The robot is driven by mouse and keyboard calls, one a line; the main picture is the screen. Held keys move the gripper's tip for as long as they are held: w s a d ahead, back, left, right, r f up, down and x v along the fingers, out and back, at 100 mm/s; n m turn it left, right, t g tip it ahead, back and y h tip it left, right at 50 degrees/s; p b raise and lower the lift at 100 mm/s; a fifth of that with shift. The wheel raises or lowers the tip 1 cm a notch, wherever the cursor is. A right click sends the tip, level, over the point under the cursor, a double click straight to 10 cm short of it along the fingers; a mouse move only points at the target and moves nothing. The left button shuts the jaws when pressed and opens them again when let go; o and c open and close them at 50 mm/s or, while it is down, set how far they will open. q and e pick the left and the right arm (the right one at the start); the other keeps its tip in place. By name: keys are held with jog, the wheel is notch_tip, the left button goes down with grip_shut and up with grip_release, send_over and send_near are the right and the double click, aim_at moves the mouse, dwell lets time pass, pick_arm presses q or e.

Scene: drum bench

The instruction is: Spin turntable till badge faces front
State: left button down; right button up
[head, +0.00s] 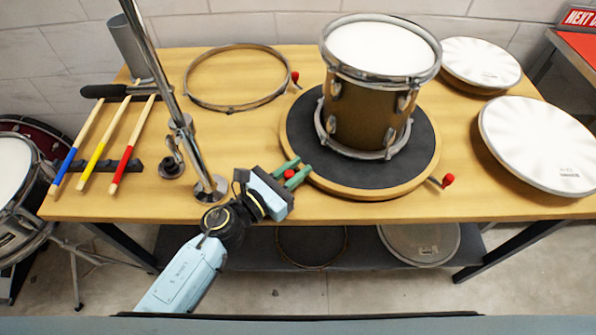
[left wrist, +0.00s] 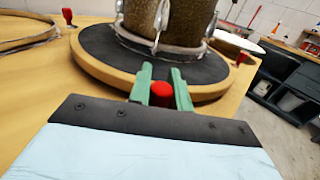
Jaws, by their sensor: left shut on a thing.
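The round turntable (head: 415,165) has a black top and a wooden rim, and it also shows in the left wrist view (left wrist: 95,65). A brown drum (head: 365,115) with chrome hoops and a white head stands upright on it, and its lower part shows in the left wrist view (left wrist: 185,22). I see no badge on the visible side of the drum. My left gripper (head: 294,172) is at the turntable's front-left edge. Its green fingers are shut on a red knob (left wrist: 162,92) at the rim. Another red knob (head: 448,180) sticks out at the front right. My right gripper is out of view.
A third red knob (head: 294,76) shows behind the turntable, near a loose drum hoop (head: 186,75). A metal stand (head: 160,80) rises left of my left gripper.

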pick_arm(q)
jog(key=w+a, duration=0.1)
jog(key=w, duration=0.1)
jog(key=w+a+b, duration=0.1)
jog(key=w+a, duration=0.1)
jog(key=shift+a+f, duration=0.1)
jog(key=shift+w, duration=0.15)
jog(key=c, duration=1.3)
grip_release()
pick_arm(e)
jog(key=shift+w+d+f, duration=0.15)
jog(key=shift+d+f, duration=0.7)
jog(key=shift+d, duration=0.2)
pick_arm(q)
jog(key=shift+a, duration=0.1)
jog(key=b+v, duration=0.1)
jog(key=v, duration=1)
jog(key=shift+s, duration=0.25)
jog(key=shift+s+a, duration=0.15)
jog(key=shift+s, duration=0.05)
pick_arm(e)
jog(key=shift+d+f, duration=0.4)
